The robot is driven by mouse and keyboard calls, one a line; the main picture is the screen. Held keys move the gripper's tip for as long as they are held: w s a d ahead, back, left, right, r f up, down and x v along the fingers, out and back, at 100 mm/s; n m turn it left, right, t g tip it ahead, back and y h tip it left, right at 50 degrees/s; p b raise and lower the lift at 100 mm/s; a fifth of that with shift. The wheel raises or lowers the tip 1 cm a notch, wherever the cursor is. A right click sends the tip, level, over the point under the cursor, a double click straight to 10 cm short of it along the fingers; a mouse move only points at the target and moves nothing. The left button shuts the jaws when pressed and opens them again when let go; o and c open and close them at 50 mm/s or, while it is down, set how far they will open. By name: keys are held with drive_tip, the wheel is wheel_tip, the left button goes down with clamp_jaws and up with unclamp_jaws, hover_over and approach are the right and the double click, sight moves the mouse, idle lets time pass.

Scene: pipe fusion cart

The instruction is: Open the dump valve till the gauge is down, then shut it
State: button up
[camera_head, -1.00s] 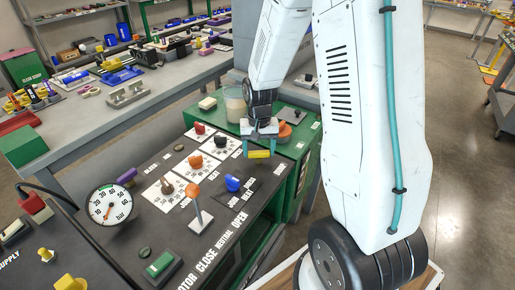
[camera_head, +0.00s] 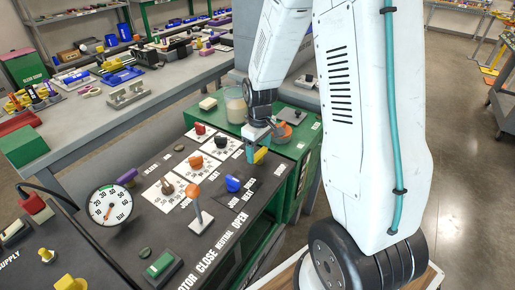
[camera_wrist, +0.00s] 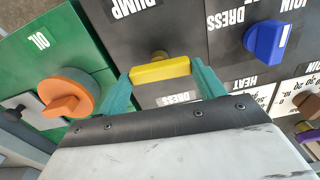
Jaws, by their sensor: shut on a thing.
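The yellow dump valve handle (camera_head: 262,156) is at the far right corner of the dark panel, beside the DUMP label seen in the wrist view. My gripper (camera_wrist: 164,74) is shut on this handle (camera_wrist: 161,70), one teal finger at each end. In the head view the handle is slanted and partly hidden by my gripper (camera_head: 256,153). The round white gauge (camera_head: 110,203), marked in bar, stands at the panel's left. Its orange needle points to the lower left, near the low end; the exact reading is too small to tell.
A blue knob (camera_head: 233,183) and an orange-topped lever (camera_head: 196,202) stand on the panel near the handle. An orange knob (camera_wrist: 66,97) on the green OIL box is close to my left finger in the wrist view. A beaker (camera_head: 235,104) stands behind.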

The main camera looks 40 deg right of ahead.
sight(258, 152)
drive_tip(key=shift+n, duration=0.5)
drive_tip(key=o, duration=1)
wheel_tip(258, 152, up, 8)
drive_tip(key=shift+a+f, duration=0.1)
idle(0.4)
